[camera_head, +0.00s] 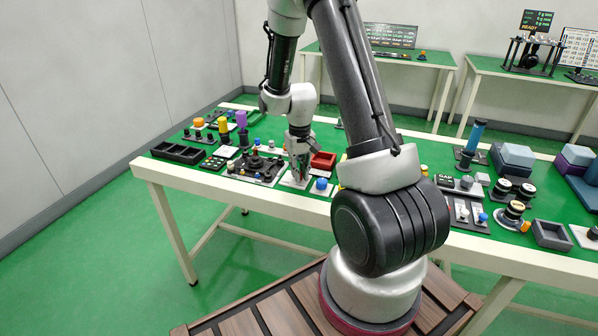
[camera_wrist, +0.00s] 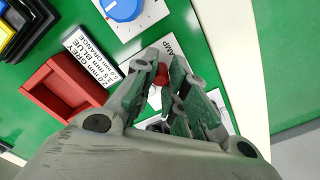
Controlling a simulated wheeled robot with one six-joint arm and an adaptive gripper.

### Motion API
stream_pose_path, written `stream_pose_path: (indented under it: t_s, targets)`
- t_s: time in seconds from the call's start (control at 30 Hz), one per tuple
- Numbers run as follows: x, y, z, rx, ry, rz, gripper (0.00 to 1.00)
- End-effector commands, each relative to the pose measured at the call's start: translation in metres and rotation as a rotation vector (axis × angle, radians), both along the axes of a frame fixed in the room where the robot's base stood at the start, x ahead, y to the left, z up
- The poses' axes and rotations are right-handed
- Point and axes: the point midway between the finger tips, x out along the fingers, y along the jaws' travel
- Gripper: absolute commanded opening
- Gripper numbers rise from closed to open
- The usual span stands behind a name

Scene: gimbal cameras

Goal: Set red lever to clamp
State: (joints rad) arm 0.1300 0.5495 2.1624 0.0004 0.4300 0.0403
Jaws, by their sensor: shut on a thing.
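The red lever (camera_wrist: 155,79) shows as a small red piece between the fingers in the wrist view; the rest of it is hidden by them. My gripper (camera_wrist: 166,84) is shut on it, above a white plate (camera_wrist: 150,57) with a black label that ends in "AMP". In the head view my gripper (camera_head: 298,172) points down at the near edge of the green table, over the white plate (camera_head: 294,184). The lever cannot be made out there.
A blue knob (camera_wrist: 122,8) on a white panel and a red tray (camera_wrist: 62,88) lie close by. They also show in the head view, the knob (camera_head: 321,184) right of my gripper and the tray (camera_head: 323,160) behind it. A black fixture (camera_head: 256,167) stands left.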

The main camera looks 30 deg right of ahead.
Motion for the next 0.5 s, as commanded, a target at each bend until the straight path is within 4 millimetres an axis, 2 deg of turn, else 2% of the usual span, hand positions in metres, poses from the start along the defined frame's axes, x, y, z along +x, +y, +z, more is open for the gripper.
stream_pose_path:
  t_s: [0.07,0.1,0.2,0.5]
  targets:
    - [0.0002,-0.0004,0.0003,0.0,-0.001,0.0,0.0]
    - [0.0003,-0.0005,0.0003,0.0,-0.001,0.0,0.19]
    - [0.0002,-0.0003,0.0003,0.0,-0.001,-0.001,0.37]
    - [0.0003,-0.0001,0.0008,0.0,-0.001,-0.001,0.37]
